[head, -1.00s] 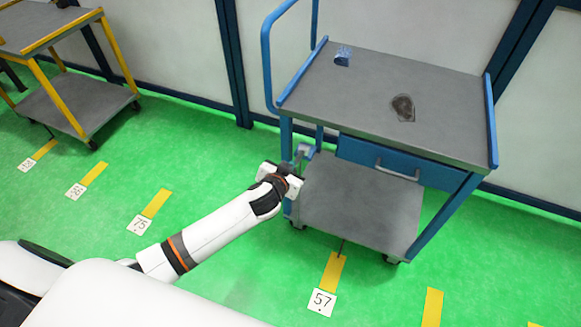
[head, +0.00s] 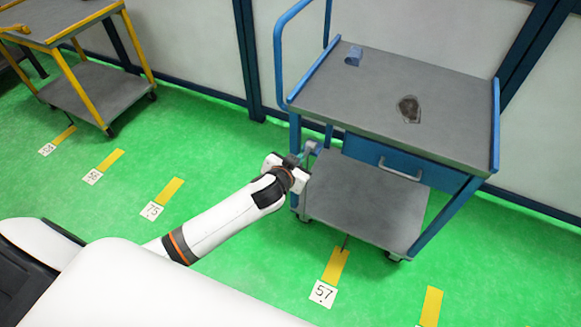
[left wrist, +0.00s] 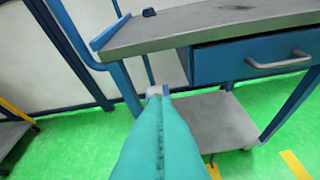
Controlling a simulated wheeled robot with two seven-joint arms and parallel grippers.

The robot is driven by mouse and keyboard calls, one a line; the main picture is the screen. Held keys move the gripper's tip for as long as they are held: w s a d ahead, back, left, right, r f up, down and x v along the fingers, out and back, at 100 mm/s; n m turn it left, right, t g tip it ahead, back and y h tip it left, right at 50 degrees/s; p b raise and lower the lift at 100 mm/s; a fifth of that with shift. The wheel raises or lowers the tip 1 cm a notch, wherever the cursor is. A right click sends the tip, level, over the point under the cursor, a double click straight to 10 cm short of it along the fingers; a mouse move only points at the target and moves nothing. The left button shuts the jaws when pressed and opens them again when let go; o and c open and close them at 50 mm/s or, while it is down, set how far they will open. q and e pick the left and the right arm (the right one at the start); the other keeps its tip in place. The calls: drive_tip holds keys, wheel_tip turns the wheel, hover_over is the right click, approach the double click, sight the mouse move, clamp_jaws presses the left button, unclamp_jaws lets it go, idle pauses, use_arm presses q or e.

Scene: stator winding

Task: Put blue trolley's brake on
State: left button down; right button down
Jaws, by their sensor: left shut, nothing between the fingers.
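The blue trolley (head: 425,75) stands to the right in the head view, with a grey top, a blue drawer (head: 400,168) and a grey lower shelf (head: 365,200). It also shows in the left wrist view (left wrist: 225,62). A small dark, thin piece (head: 345,243) sticks out at the lower shelf's front edge; I cannot tell if it is the brake. My left gripper (head: 309,156) is shut and empty, beside the trolley's front left leg. In the left wrist view its fingers (left wrist: 158,92) point at that leg area; I cannot tell if they touch. My right gripper is out of view.
A yellow trolley (head: 85,95) stands at the back left. A wall with blue posts (head: 247,60) runs behind. Yellow floor strips with number cards, such as 57 (head: 323,293), mark the green floor. Floor between the trolleys is clear.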

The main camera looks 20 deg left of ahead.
use_arm(q)
drive_tip(key=v, duration=0.6)
drive_tip(key=shift+s+a+f, duration=0.15)
drive_tip(key=shift+s+a, duration=0.05)
drive_tip(key=shift+a, duration=0.2)
drive_tip(key=s+a+f+g, duration=0.15)
drive_tip(key=s+f, duration=0.25)
drive_tip(key=f, duration=0.6)
drive_tip(key=s+a+f+g, duration=0.1)
drive_tip(key=s+f+g, duration=0.3)
drive_tip(key=f, duration=0.6)
drive_tip(key=s+a+f+g, duration=0.15)
drive_tip(key=s+f, duration=0.35)
drive_tip(key=f, duration=0.6)
drive_tip(key=s+f+g, duration=0.1)
drive_tip(key=s+f, duration=0.3)
drive_tip(key=s, duration=0.5)
drive_tip(key=s+d+f+g, duration=0.1)
drive_tip(key=s+f, duration=0.4)
drive_tip(key=s, duration=0.5)
drive_tip(key=s+f+g, duration=0.2)
drive_tip(key=s+f, duration=0.3)
drive_tip(key=s, duration=0.4)
drive_tip(key=shift+s+d+g, duration=0.2)
drive_tip(key=shift+d+g, duration=0.1)
drive_tip(key=shift+d, duration=0.05)
